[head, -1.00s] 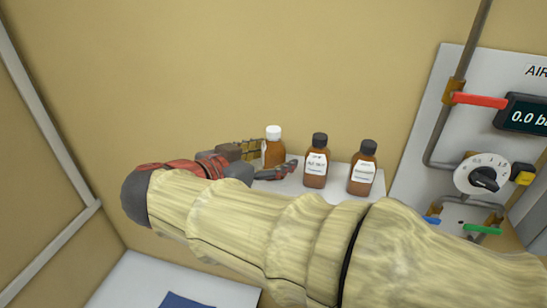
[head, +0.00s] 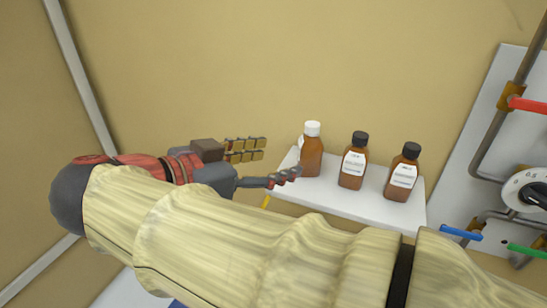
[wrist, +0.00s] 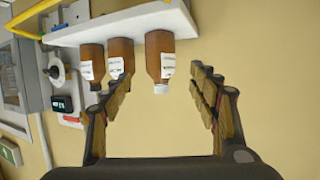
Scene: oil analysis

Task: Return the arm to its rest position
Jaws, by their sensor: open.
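My gripper (head: 268,166) is open and empty in the head view, to the left of a white-capped brown bottle (head: 311,152). A gap shows between the fingers and this bottle. My arm, in a cream sleeve, crosses the lower part of the head view. In the wrist view my gripper (wrist: 152,90) has its two fingers wide apart, and the white-capped bottle (wrist: 159,58) appears beyond them, between the fingertips. The wrist picture is upside down.
Two black-capped brown bottles (head: 353,163) (head: 402,175) stand on the white shelf (head: 345,204). A panel (head: 490,160) with pipes, a dial and coloured handles is at the right. Plain wall lies above and behind the gripper.

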